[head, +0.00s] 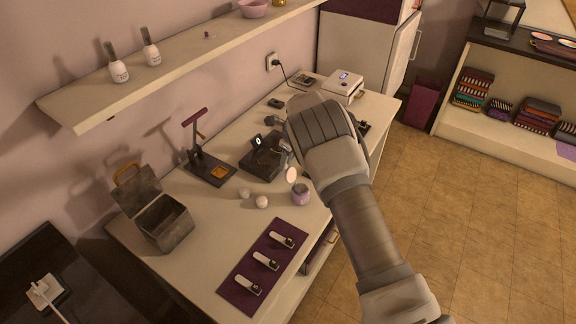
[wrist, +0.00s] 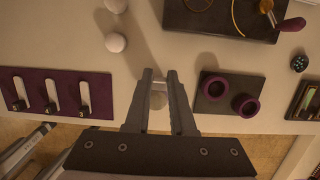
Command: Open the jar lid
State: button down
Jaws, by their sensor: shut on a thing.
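A small light purple jar (head: 301,196) stands on the white counter near its front edge. A pale, peach-faced round lid (head: 291,175) shows above and just left of the jar, tilted on edge. My gripper (wrist: 159,82) points down over the counter here, with a small pale piece between its fingers, which I take to be the lid. In the head view my arm and hand hide most of the fingers. I cannot tell whether the lid still touches the jar.
A purple mat (head: 238,289) with several clippers lies in front. Two white balls (head: 262,202) (head: 244,193) sit left of the jar. A black device (head: 262,161) stands behind. A dark plate with two purple rings (wrist: 226,108) lies right of my gripper in the wrist view.

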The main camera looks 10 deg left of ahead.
jog(key=shift+s+a+f+b, duration=0.2)
jog(key=shift+a+f+b, duration=0.1)
jog(key=shift+f, duration=0.3)
jog(key=c, duration=0.8)
grip_release()
jog(key=shift+w, duration=0.15)
jog(key=shift+o, duration=0.2)
jog(key=shift+r, duration=0.1)
jog(key=shift+w+r, duration=0.1)
jog(key=shift+r, duration=0.05)
jog(key=shift+d+r, duration=0.1)
jog(key=shift+r, duration=0.2)
jog(key=b+v, duration=0.1)
jog(key=v, duration=1.5)
jog(key=shift+r, duration=0.35)
